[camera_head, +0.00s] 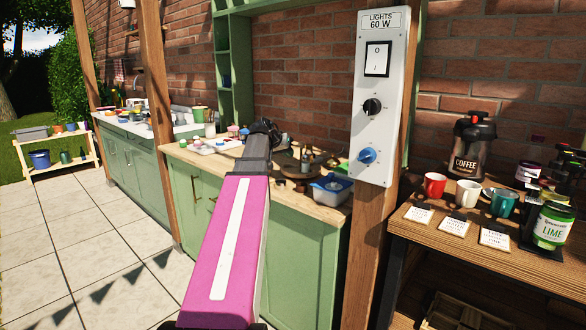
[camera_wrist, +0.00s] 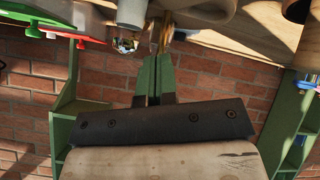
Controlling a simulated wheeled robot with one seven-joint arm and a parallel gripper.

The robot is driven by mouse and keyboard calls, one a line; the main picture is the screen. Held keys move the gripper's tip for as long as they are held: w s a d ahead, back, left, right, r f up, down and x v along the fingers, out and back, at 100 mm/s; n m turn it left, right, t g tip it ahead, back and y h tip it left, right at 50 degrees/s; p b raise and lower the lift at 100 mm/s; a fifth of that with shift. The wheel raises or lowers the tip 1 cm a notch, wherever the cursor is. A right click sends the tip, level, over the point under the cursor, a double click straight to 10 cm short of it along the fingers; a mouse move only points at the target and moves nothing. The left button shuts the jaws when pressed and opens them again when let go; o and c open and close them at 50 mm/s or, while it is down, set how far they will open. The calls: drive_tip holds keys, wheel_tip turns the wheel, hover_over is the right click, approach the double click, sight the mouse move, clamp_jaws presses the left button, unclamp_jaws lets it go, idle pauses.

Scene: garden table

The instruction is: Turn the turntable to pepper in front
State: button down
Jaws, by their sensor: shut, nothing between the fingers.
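A round brown wooden piece (camera_head: 294,168), which seems to be part of the turntable, stands on the counter just right of my arm in the head view. Small items crowd it, and my arm partly hides that area. I cannot tell which item is the pepper. In the wrist view, my gripper (camera_wrist: 158,62) has its green fingers together and empty. Its tips are close to a small glass-like item (camera_wrist: 125,44) and a grey cylinder (camera_wrist: 132,14). A curved wooden edge (camera_wrist: 205,10) shows beyond the tips. In the head view the fingers are hidden by my arm.
A blue-and-white tub (camera_head: 331,190) stands at the counter's right end. A wooden post with a light-switch panel (camera_head: 378,100) rises right of it. Red and green items (camera_wrist: 50,32) show left in the wrist view. Mugs and a coffee flask (camera_head: 473,150) stand on the right table.

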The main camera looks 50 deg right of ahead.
sight(302, 167)
drive_tip(key=f+y, duration=0.1)
drive_tip(key=f, duration=0.1)
drive_tip(key=d+f+g+y, duration=0.1)
drive_tip(key=f, duration=0.1)
drive_tip(key=d+f+y, duration=0.1)
drive_tip(key=f, duration=0.2)
drive_tip(key=shift+s+d+g, duration=0.25)
drive_tip(key=shift+g, duration=0.15)
drive_tip(key=shift+s+n+t, duration=0.5)
drive_tip(key=shift+n+t, duration=0.1)
drive_tip(key=shift+n, duration=0.6)
idle(0.5)
drive_tip(key=shift+s+d+n+t, duration=0.15)
drive_tip(key=shift+s+n+t, duration=0.3)
drive_tip(key=shift+n, duration=0.25)
drive_tip(key=shift+s+d+n+t, duration=0.25)
drive_tip(key=shift+s+n+t, duration=0.3)
drive_tip(key=shift+n, duration=0.45)
drive_tip(key=shift+s+d+n+t, duration=0.3)
drive_tip(key=shift+n+t, duration=0.4)
drive_tip(key=shift+n, duration=0.3)
drive_tip(key=shift+s+d+n+t, duration=0.3)
drive_tip(key=shift+s+n+t, duration=0.25)
drive_tip(key=shift+n, duration=0.35)
drive_tip(key=shift+s+d, duration=0.1)
drive_tip(key=shift+d, duration=0.2)
drive_tip(key=shift+s+d, duration=0.25)
drive_tip(key=shift+d, duration=0.1)
